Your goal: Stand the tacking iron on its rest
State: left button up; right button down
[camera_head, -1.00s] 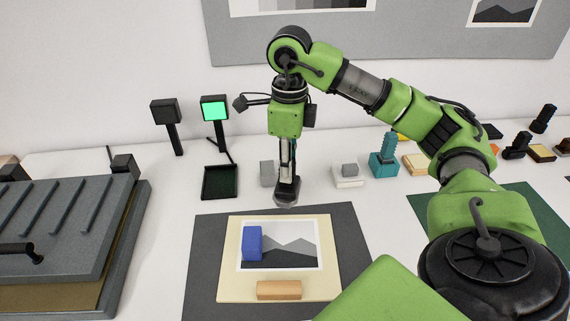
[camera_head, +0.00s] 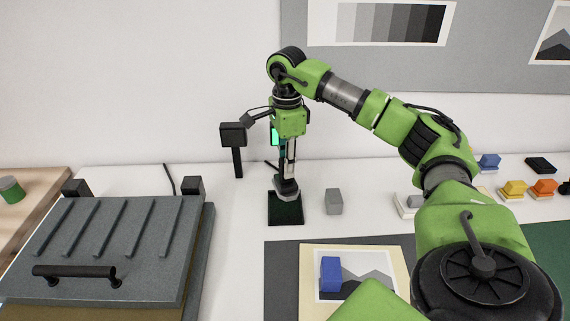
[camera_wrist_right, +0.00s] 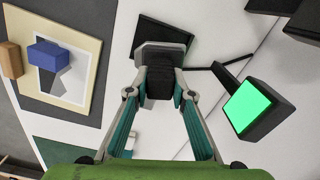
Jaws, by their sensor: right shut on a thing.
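My right gripper (camera_head: 288,176) points down and is shut on the tacking iron (camera_head: 287,191), a small tool with a dark grip and grey sole. In the right wrist view the gripper (camera_wrist_right: 160,78) has the dark grip between its fingers, with the iron's grey sole (camera_wrist_right: 150,51) beyond. The iron is above the rear part of a shallow dark tray (camera_head: 286,214), apparently its rest. The tray also shows in the wrist view (camera_wrist_right: 153,28), partly covered by the iron. I cannot tell whether iron and tray touch. My left gripper is not in view.
A post with a green lit screen (camera_wrist_right: 260,108) stands close behind the tray. A black-headed post (camera_head: 233,135) is left of it. A grey block (camera_head: 334,202) stands right of the tray. A ribbed press (camera_head: 115,240) fills the left. A mounted print (camera_head: 350,285) lies in front.

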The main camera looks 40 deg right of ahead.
aim_at(285, 183)
jog(key=shift+w+a+r, duration=0.1)
jog(key=shift+f+b, duration=0.45)
jog(key=shift+f, duration=0.5)
jog(key=shift+f+b, duration=1.15)
jog(key=shift+f, duration=0.85)
pick_arm(q)
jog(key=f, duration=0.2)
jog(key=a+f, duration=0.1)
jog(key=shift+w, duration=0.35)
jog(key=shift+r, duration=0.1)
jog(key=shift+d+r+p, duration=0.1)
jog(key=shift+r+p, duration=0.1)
jog(key=shift+p, duration=0.15)
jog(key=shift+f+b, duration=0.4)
pick_arm(e)
jog(key=shift+f, duration=0.6)
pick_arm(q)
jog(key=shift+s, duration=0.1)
